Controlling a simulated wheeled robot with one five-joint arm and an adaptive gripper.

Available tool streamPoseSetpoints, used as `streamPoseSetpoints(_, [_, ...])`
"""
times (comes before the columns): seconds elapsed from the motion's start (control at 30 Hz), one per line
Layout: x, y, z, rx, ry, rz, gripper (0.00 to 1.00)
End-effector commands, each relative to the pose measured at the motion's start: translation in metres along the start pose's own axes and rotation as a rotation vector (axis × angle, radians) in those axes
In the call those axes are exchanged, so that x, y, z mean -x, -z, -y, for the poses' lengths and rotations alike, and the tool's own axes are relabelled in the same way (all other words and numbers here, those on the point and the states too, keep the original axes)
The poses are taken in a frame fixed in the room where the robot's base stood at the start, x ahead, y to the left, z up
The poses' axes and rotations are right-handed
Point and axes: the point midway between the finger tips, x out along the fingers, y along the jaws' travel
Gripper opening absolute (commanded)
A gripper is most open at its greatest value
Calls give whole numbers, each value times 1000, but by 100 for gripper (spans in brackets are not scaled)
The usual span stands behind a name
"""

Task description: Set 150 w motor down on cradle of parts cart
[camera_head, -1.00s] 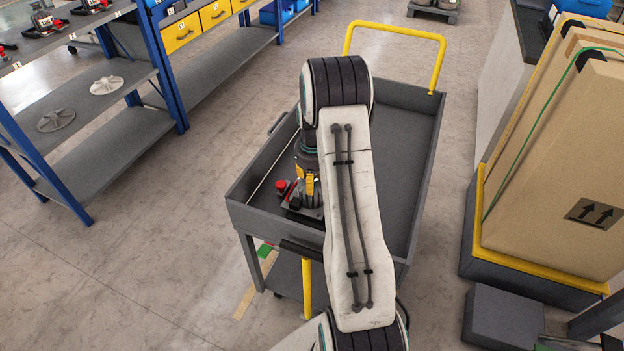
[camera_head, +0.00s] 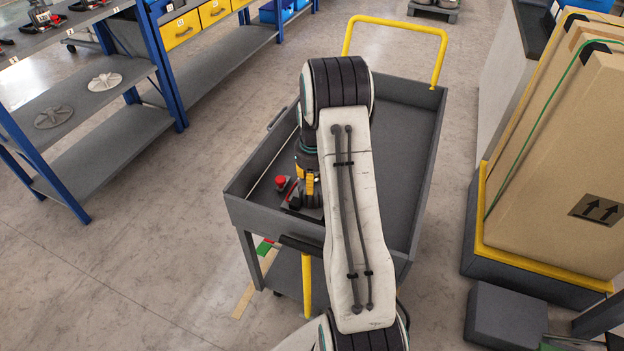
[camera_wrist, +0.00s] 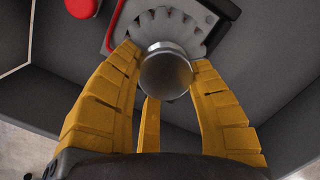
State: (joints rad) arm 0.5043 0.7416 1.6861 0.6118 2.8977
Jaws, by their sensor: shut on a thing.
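My gripper (camera_head: 306,182) points down inside the near left part of the parts cart (camera_head: 402,170). In the wrist view its yellow fingers (camera_wrist: 164,62) are shut around the silver round end of the motor (camera_wrist: 166,76). Grey ribbed parts show just beyond it. The motor is mostly hidden by my arm and fingers in the head view. The red knob also shows in the wrist view (camera_wrist: 82,7). I cannot tell whether the motor touches the cradle.
The cart has raised grey walls and a yellow handle (camera_head: 398,28) at its far end. Its right and far tray areas look clear. A blue-framed shelf (camera_head: 110,140) stands left, and large cardboard panels (camera_head: 560,170) on a yellow-edged base stand right.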

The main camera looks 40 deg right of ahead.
Motion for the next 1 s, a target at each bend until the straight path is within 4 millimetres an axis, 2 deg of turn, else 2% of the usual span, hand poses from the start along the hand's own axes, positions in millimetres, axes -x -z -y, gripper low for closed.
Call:
streamPoseSetpoints(0.37, [3, -2, 1, 0, 2, 8, 9])
streamPoseSetpoints(0.4, [3, -2, 1, 0, 2, 8, 49])
streamPoseSetpoints(0.67, [1, -1, 0, 0, 1, 3, 72])
streamPoseSetpoints(0.87, [-2, 2, 0, 0, -2, -6, 72])
streamPoseSetpoints(1.0, [3, 1, 0, 0, -1, -2, 72])
